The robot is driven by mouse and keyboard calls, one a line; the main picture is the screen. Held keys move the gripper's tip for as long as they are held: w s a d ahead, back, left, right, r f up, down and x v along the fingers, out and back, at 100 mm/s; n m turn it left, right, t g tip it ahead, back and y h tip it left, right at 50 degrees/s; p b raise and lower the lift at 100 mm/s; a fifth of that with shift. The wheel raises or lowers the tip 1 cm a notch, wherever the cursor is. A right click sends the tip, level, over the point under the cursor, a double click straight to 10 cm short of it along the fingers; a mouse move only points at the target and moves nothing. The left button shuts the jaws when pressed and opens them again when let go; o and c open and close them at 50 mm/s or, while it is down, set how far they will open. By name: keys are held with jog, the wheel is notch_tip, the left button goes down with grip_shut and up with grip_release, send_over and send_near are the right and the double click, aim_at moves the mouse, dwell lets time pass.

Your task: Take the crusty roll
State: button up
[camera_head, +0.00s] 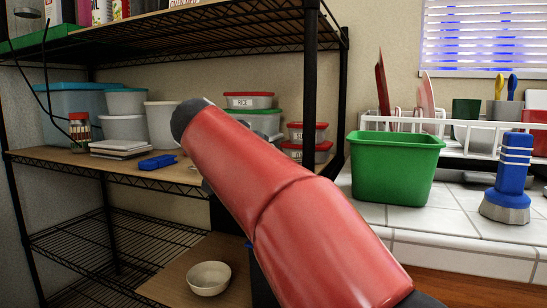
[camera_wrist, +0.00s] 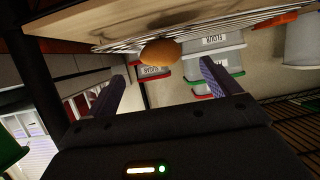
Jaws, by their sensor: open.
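The crusty roll (camera_wrist: 160,52) is a rounded orange-brown shape in the wrist view. It lies against the edge of a wooden shelf board (camera_wrist: 130,18). My gripper (camera_wrist: 162,72) is open, with one dark purple finger on each side of the picture. The roll shows between and beyond the fingertips, with nothing held between them. I cannot tell the exact gap to the roll. In the head view my red arm covers the middle of the shelf, and neither the roll nor the gripper can be seen there.
Lidded tubs (camera_head: 248,101) and white containers (camera_head: 162,124) stand on the middle shelf, with a blue object (camera_head: 157,162) near its front. A black post (camera_head: 312,85) rises by my arm. A bowl (camera_head: 209,279) sits lower; a green bin (camera_head: 395,170) stands on the counter.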

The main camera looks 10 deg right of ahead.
jog(key=p+x, duration=0.1)
jog(key=x, duration=0.6)
jog(key=shift+w+d, duration=0.15)
jog(key=shift+w, duration=0.2)
jog(key=shift+c, duration=0.3)
jog(key=c, duration=1)
